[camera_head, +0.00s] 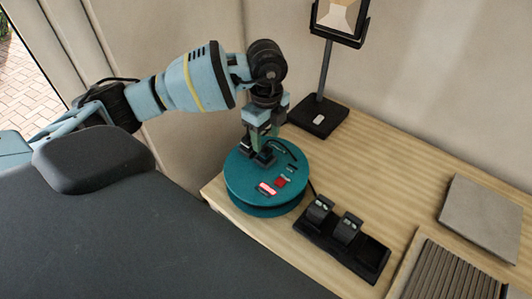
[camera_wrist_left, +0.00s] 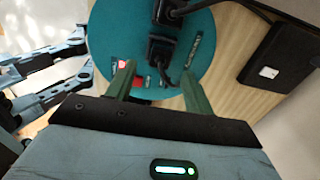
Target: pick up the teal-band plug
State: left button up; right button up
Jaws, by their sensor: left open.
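A round teal reel (camera_head: 258,190) stands on the near left end of the wooden bench, with a red switch on its top. Two black plugs sit in its top. In the left wrist view, one plug (camera_wrist_left: 160,49) lies nearer to me and the other (camera_wrist_left: 170,12) is farther off, each with a black cable. I cannot make out a teal band on either. My left gripper (camera_head: 262,140) is open above the plugs, fingers pointing down. In the left wrist view its green fingers (camera_wrist_left: 156,75) stand apart either side of the nearer plug. My right gripper is not in view.
A black tray (camera_head: 365,267) with two black blocks is right of the reel. A lamp on a black base (camera_head: 316,121) stands behind. A grey tile (camera_head: 481,215) and a ribbed tile (camera_head: 447,276) lie at the right. Bare wood lies between lamp and tray.

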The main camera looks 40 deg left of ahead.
aim_at(265, 149)
pick_arm(q)
jog(key=shift+f, duration=0.3)
jog(key=shift+a+f, duration=0.1)
jog(key=shift+f, duration=0.2)
jog(key=shift+a+f, duration=0.1)
jog(key=shift+f, duration=2.15)
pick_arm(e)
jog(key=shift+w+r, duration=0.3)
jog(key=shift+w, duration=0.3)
pick_arm(q)
jog(key=shift+c, duration=0.4)
grip_shut()
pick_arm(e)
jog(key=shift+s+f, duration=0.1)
pick_arm(q)
jog(key=shift+r, duration=0.1)
